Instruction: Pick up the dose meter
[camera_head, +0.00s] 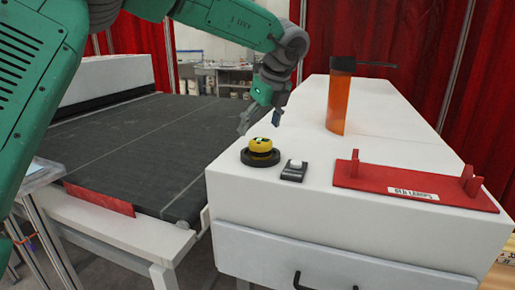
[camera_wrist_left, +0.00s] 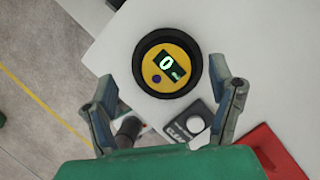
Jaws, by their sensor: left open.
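The dose meter (camera_head: 260,146) is a round yellow device in a black ring-shaped base, on the white cabinet top near its left front edge. In the left wrist view the dose meter (camera_wrist_left: 167,63) shows a lit display reading 0 and a small dark button. My left gripper (camera_head: 259,120) is open and empty, above and just behind the dose meter in the head view. In the left wrist view the fingers of my left gripper (camera_wrist_left: 170,95) are spread wide, with the meter ahead between and beyond the tips. My right gripper is not in view.
A small dark box with a white button (camera_head: 294,170) sits just right of the meter. A red stand (camera_head: 410,185) lies further right, and an orange cylinder (camera_head: 338,100) stands behind. A dark conveyor belt (camera_head: 150,140) runs left of the white cabinet (camera_head: 330,225).

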